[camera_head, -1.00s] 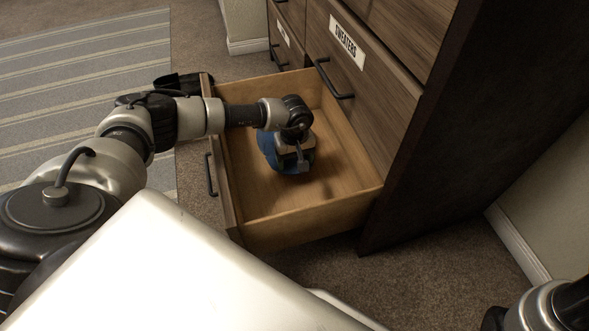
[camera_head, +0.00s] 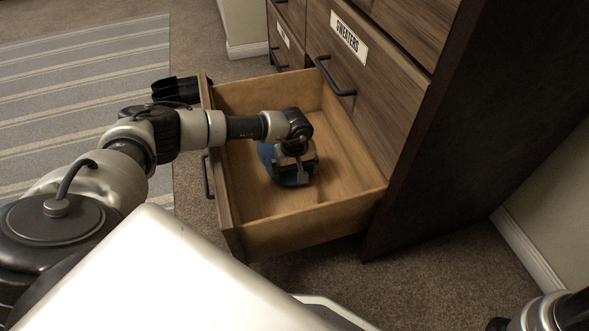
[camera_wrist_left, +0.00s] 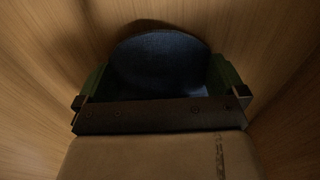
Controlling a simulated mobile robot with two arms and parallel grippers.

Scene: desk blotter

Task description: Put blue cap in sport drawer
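The blue cap (camera_head: 266,154) is inside the open wooden drawer (camera_head: 310,216), mostly hidden under my left gripper (camera_head: 296,170). In the left wrist view the dark blue cap (camera_wrist_left: 158,58) lies between and beyond the two widely spaced fingers of my left gripper (camera_wrist_left: 161,78), against the drawer's wood. The fingers stand open on either side of it. I cannot tell whether they touch it. The drawer's front label is not visible. My right gripper is not in view; only part of that arm shows at the lower right.
A closed drawer labelled SWEATERS (camera_head: 348,37) is above the open one. The dark cabinet side (camera_head: 440,150) rises on the right. Black items (camera_head: 176,88) lie on the carpet behind the drawer front, near a striped rug (camera_head: 80,80). The drawer's right part is clear.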

